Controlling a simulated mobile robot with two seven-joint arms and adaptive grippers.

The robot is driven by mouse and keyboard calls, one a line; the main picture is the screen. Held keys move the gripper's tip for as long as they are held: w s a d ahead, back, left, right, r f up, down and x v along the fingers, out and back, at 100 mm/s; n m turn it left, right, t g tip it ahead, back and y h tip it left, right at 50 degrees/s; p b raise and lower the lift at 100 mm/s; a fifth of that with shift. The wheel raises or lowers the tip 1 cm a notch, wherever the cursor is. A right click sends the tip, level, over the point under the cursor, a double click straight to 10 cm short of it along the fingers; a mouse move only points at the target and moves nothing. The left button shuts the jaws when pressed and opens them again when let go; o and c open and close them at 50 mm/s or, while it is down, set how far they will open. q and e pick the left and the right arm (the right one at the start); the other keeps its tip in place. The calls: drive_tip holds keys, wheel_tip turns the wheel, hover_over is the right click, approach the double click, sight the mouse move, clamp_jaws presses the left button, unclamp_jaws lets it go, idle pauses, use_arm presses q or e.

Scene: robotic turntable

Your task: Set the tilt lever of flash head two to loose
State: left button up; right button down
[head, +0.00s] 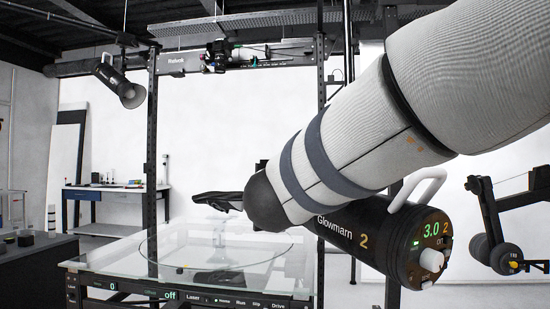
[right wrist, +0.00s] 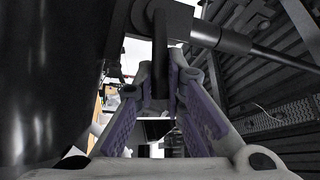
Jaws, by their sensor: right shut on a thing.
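Flash head two (head: 385,235) is a black cylinder marked "Glowmarn 2", with a white handle on top. Its end panel shows a green 3.0 and a white knob. My right arm crosses in front of it in the head view and hides its upper left part and my right gripper. In the right wrist view my right gripper (right wrist: 162,78) has its purple-padded fingers on either side of a dark upright piece (right wrist: 160,60), shut on it. This looks like the tilt lever, but its setting cannot be read. My left gripper is in neither view.
A glass-topped turntable (head: 120,250) stands below and left, with a control strip on its front edge. Dark posts (head: 152,150) and a crossbar frame it. Another flash head (head: 120,85) hangs upper left.

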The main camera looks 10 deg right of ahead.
drive_tip(key=shift+f+m+h, duration=0.35)
drive_tip(key=shift+f+m, duration=0.05)
drive_tip(key=shift+m, duration=0.35)
drive_tip(key=shift+f+m+h, duration=0.35)
drive_tip(key=shift+f+m, duration=0.05)
drive_tip(key=shift+m, duration=0.35)
drive_tip(key=c, duration=1.6)
unclamp_jaws()
drive_tip(key=shift+c, duration=0.2)
drive_tip(key=v, duration=0.8)
